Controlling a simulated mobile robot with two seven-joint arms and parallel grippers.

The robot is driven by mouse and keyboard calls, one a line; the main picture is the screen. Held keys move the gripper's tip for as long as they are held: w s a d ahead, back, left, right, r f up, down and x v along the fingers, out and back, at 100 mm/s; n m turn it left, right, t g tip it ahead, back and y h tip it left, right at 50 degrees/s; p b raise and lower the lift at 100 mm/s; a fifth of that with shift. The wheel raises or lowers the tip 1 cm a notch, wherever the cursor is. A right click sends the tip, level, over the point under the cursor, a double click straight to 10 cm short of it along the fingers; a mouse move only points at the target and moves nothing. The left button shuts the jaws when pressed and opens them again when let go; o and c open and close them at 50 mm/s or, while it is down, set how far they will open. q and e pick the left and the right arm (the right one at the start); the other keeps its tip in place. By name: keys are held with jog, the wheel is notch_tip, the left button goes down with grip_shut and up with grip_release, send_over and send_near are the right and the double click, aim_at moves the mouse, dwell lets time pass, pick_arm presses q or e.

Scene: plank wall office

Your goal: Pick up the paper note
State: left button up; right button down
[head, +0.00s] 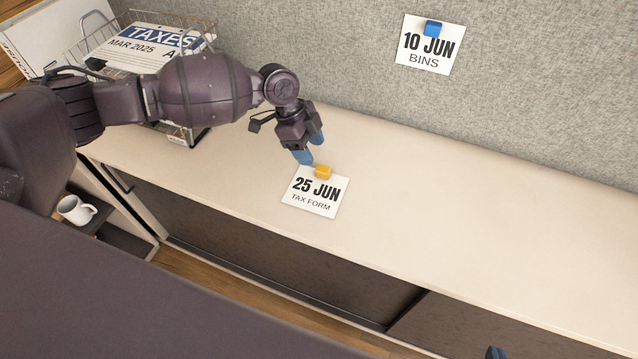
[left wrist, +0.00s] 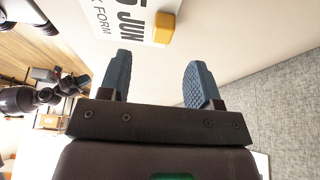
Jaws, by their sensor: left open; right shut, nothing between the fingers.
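The paper note (head: 314,201), white with "25 JUN TAX FORM" printed on it, lies on the pale desktop. A small yellow block (head: 323,171) sits on its upper edge. The note (left wrist: 120,14) and the yellow block (left wrist: 164,27) also show in the left wrist view, beyond the fingers. My left gripper (head: 309,148) has blue fingertips and is open and empty, just above the note's top edge in the head view. In the left wrist view its fingers (left wrist: 157,75) are apart with nothing between them. My right gripper (head: 495,353) barely shows at the bottom edge, shut and empty.
A second note, "10 JUN BINS" (head: 427,50), is on the grey fabric partition (head: 540,90) under a blue block. A wire tray (head: 200,28) with a "TAXES" document is at the back left. A white mug (head: 72,209) stands below. The desktop (head: 480,220) is clear to the right.

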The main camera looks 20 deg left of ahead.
aim_at(322, 168)
pick_arm(q)
jog(key=shift+b+x, duration=0.35)
jog(key=shift+x, duration=3.15)
jog(key=shift+w, duration=0.2)
jog(key=shift+r, duration=0.1)
jog(key=c, duration=1)
